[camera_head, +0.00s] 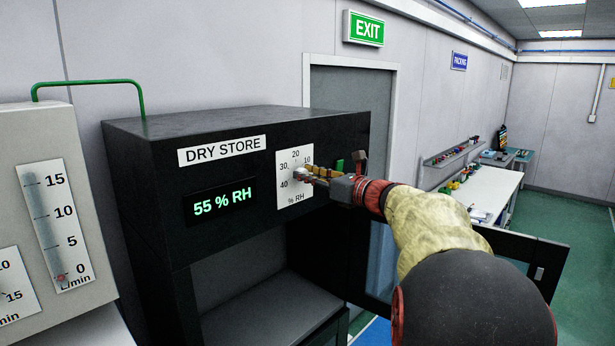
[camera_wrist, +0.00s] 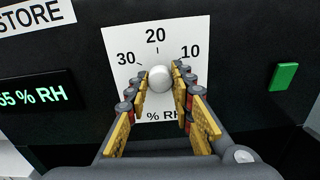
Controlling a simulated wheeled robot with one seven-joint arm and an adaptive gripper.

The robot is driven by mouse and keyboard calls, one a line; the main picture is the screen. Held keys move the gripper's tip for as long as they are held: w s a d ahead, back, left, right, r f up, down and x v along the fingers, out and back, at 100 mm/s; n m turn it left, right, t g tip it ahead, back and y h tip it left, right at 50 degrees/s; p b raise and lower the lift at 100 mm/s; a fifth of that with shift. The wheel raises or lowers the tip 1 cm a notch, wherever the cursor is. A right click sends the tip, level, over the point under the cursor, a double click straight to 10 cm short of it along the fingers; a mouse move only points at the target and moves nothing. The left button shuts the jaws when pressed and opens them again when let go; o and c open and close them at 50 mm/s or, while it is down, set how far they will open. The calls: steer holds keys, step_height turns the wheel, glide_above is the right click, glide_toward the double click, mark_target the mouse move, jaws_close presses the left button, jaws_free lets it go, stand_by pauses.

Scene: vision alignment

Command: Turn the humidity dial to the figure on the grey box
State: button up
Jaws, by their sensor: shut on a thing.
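The humidity dial is a white scale plate (camera_head: 294,190) marked 10, 20, 30, 40 and "% RH" on the black DRY STORE cabinet (camera_head: 230,140). Its round whitish knob (camera_wrist: 159,79) sits in the middle of the plate. My gripper (camera_head: 311,175) has its fingers on both sides of the knob, shut on it; it also shows in the wrist view (camera_wrist: 160,86). I see no clear pointer mark on the knob. The green display (camera_head: 222,202) reads 55 % RH. The grey box (camera_head: 20,140) at the left carries a L/min scale from 0 to 15, with a red mark near 0.
A green button (camera_wrist: 284,76) is right of the dial. The cabinet's open door (camera_head: 520,262) stands at the lower right. A green pipe (camera_head: 90,84) bends from the grey box toward the cabinet. A white bench (camera_head: 490,190) stands farther back.

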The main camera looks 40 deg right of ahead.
jaws_close()
steer(key=shift+n+b, duration=0.3)
steer(key=shift+b, duration=0.2)
steer(key=n+b, duration=2.2)
steer(key=b, duration=0.2)
steer(key=shift+f+n+b, duration=0.15)
steer(key=shift+n+b, duration=0.2)
steer(key=shift+n, duration=0.35)
steer(key=o, duration=0.9)
jaws_free()
